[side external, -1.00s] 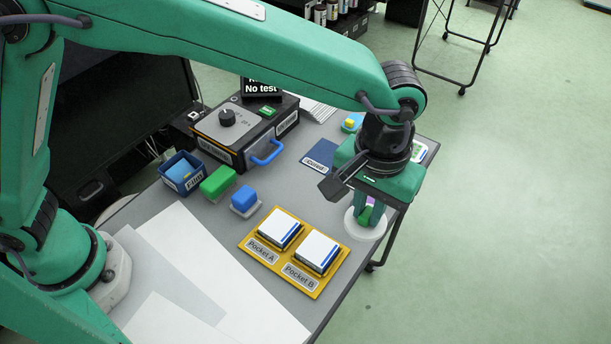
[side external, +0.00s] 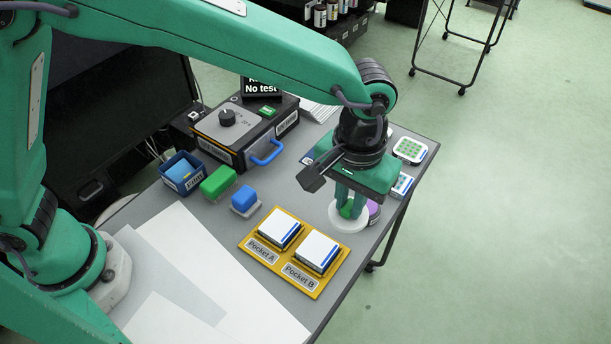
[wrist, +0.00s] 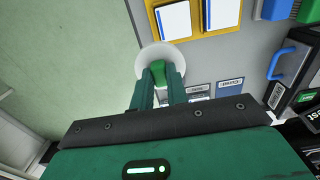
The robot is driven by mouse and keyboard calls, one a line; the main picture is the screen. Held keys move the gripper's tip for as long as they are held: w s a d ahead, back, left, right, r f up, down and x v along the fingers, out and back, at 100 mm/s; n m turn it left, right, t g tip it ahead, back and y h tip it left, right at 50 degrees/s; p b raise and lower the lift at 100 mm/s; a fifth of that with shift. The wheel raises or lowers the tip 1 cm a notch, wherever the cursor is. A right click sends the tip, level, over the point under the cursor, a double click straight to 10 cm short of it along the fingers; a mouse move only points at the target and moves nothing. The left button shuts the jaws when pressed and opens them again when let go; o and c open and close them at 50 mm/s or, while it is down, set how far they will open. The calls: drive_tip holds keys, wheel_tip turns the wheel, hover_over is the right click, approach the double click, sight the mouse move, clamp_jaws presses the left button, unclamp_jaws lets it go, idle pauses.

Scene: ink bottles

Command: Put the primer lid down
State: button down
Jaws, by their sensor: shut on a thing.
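The primer lid (side external: 348,222) looks like a round white disc with a green knob (wrist: 158,73) at its middle. My gripper (side external: 346,212) is shut on the knob, with the disc under the fingertips. In the wrist view, the white disc (wrist: 150,57) shows around the green fingers (wrist: 160,80). The disc is to the right of the yellow pocket board (side external: 310,285), close to it. I cannot tell whether the disc touches the table or hangs a little above it. A purple round thing (side external: 374,211) shows partly just right of the disc.
White blocks sit on the yellow board. A blue block (side external: 244,198), a green block (side external: 217,182) and a blue bin (side external: 182,173) stand to the left. A dark machine with a blue handle (side external: 266,153) is behind. White trays (side external: 410,150) lie near the table's right edge.

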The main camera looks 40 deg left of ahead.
drive_tip(key=w+a+f, duration=0.2)
drive_tip(key=w+a, duration=0.1)
drive_tip(key=w+a+f, duration=0.3)
drive_tip(key=w, duration=0.1)
drive_tip(key=w+a+f, duration=0.3)
drive_tip(key=shift+w+a+f, duration=0.2)
drive_tip(key=shift+f, duration=2)
drive_tip(key=shift+f, duration=0.15)
drive_tip(key=c, duration=1.4)
unclamp_jaws()
wheel_tip(320, 180, up, 12)
drive_tip(key=shift+r, duration=0.2)
